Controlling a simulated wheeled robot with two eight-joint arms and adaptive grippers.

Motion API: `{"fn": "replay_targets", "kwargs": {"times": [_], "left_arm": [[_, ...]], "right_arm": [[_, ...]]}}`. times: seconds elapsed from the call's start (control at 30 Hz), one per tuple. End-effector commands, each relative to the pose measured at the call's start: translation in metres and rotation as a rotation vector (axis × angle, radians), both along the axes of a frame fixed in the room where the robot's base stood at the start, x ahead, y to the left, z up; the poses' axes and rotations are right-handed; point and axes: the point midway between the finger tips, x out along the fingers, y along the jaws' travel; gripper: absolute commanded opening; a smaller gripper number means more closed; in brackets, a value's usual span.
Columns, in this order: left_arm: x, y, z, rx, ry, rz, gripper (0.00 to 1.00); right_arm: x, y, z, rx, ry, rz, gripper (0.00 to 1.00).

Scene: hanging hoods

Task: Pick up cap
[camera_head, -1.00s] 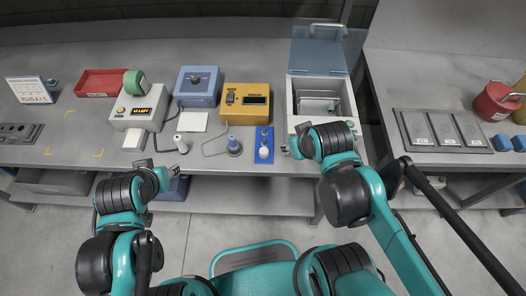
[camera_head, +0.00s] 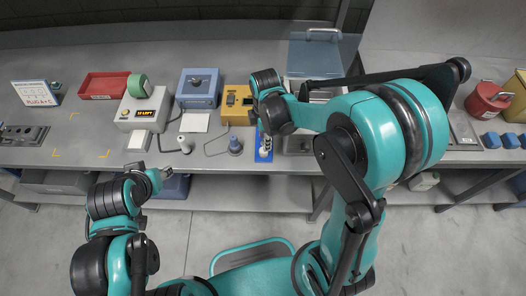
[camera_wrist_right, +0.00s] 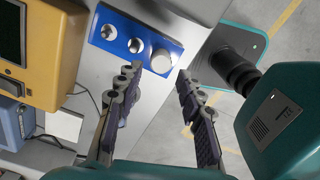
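A white round cap (camera_wrist_right: 162,61) sits at one end of a blue holder (camera_wrist_right: 124,31) with two open holes beside it in the right wrist view. The cap also shows in the head view (camera_head: 265,152), near the bench's front edge. My right gripper (camera_wrist_right: 157,78) is open and empty, its two fingers spread on either side of the cap and pointing toward it; I cannot tell how far above the cap they are. In the head view my right arm hides this gripper's fingers. My left gripper (camera_head: 163,176) is by the bench's front edge, its fingers too small to read.
A yellow device (camera_head: 236,116) stands just behind and left of the holder. A blue-topped bottle (camera_head: 235,146) and a white bottle (camera_head: 184,144) stand to the left. A blue box (camera_head: 197,88) and a red tray (camera_head: 103,86) are farther back.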

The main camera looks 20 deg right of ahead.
Motion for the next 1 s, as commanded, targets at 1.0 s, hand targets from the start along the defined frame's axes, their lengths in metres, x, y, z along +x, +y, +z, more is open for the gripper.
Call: {"fn": "replay_targets", "kwargs": {"times": [1.0], "left_arm": [[0.000, 0.000, -0.024, 0.000, 0.000, 0.000, 0.40]], "right_arm": [[-0.003, 0.006, -0.062, 0.000, -0.002, -0.003, 0.13]]}}
